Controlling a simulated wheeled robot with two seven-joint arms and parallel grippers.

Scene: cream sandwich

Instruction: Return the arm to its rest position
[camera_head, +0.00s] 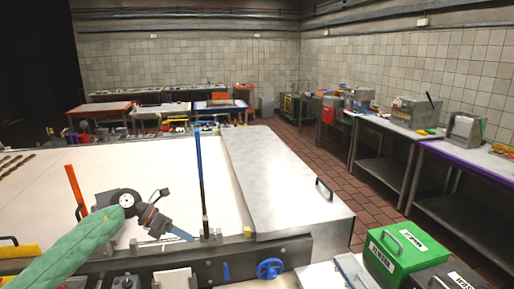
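My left arm, in a green sleeve, comes in from the lower left of the head view. My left gripper (180,233) is at its end, dark grey and pointing right and down, over the near edge of the white conveyor surface (110,165). The gripper is small and seen side-on, so I cannot tell whether its fingers are open or shut. I make out nothing held in it. My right arm and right gripper are not in view.
A blue upright post (200,175) stands just right of the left gripper, and an orange post (76,188) stands to its left. A metal cover (275,185) lies right of the white surface. Brown bars lie far left.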

